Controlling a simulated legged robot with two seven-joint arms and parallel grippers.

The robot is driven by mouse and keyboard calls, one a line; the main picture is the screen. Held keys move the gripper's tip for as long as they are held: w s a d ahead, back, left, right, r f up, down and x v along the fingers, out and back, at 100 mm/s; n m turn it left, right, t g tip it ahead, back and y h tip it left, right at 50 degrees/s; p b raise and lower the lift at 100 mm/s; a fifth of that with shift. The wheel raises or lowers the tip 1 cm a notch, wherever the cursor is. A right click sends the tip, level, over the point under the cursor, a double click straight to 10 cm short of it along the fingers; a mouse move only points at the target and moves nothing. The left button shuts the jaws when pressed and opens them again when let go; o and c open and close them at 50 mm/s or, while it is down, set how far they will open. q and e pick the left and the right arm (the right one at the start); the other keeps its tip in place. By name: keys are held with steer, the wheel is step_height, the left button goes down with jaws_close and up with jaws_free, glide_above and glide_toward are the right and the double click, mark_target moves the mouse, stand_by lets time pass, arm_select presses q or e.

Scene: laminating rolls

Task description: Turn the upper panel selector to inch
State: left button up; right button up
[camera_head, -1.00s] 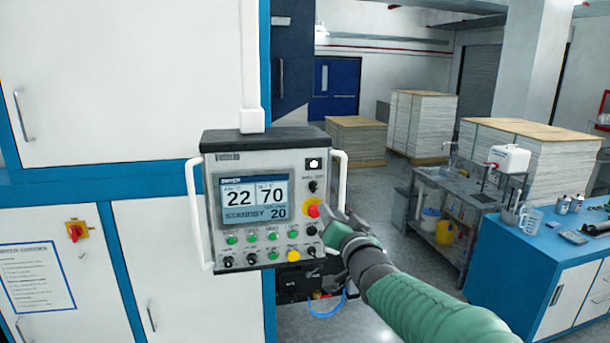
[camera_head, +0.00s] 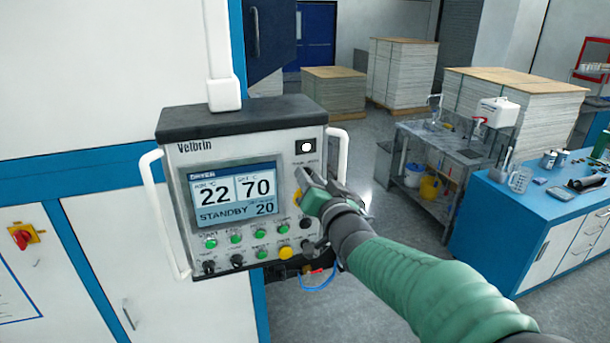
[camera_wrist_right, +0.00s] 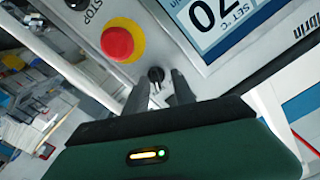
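The grey control panel (camera_head: 250,148) hangs in front of a white and blue cabinet, its screen (camera_head: 235,199) showing STANDBY. My right gripper (camera_head: 303,179) is at the panel's upper right, over the upper selector, which it largely hides in the head view. In the right wrist view the upper selector (camera_wrist_right: 155,74) is a small black knob just ahead of and between the two fingertips of my right gripper (camera_wrist_right: 160,88). The fingers are apart, with a gap on both sides of the knob. The red stop button (camera_wrist_right: 122,40) is beside it. My left gripper is out of view.
White handles (camera_head: 160,215) stand out on both sides of the panel. Green buttons (camera_head: 235,238) and black knobs fill its lower part. A blue workbench (camera_head: 510,225) and a sink table (camera_head: 445,158) stand to the right, with open floor between.

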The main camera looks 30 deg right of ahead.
steer(key=shift+s+d, duration=0.15)
steer(key=shift+d, duration=0.3)
steer(key=shift+c, duration=0.3)
steer(key=shift+s+d, duration=0.1)
steer(key=shift+d, duration=0.2)
steer(key=shift+c, duration=1.1)
steer(key=shift+d+f, duration=0.1)
steer(key=shift+d, duration=0.1)
steer(key=shift+c, duration=1.3)
steer(key=shift+a, duration=0.2)
jaws_close()
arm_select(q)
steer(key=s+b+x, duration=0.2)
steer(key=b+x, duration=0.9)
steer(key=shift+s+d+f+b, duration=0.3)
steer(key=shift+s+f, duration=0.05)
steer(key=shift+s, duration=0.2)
arm_select(e)
steer(key=shift+a+f+n, duration=0.1)
steer(key=shift+a+n, duration=0.15)
steer(key=shift+n, duration=1.7)
steer(key=shift+a+f+n, duration=0.1)
steer(key=shift+a+n, duration=0.1)
steer(key=shift+n, duration=1.8)
steer(key=shift+a+f+n, duration=0.1)
steer(key=shift+a+n, duration=0.15)
steer(key=shift+n, duration=1.7)
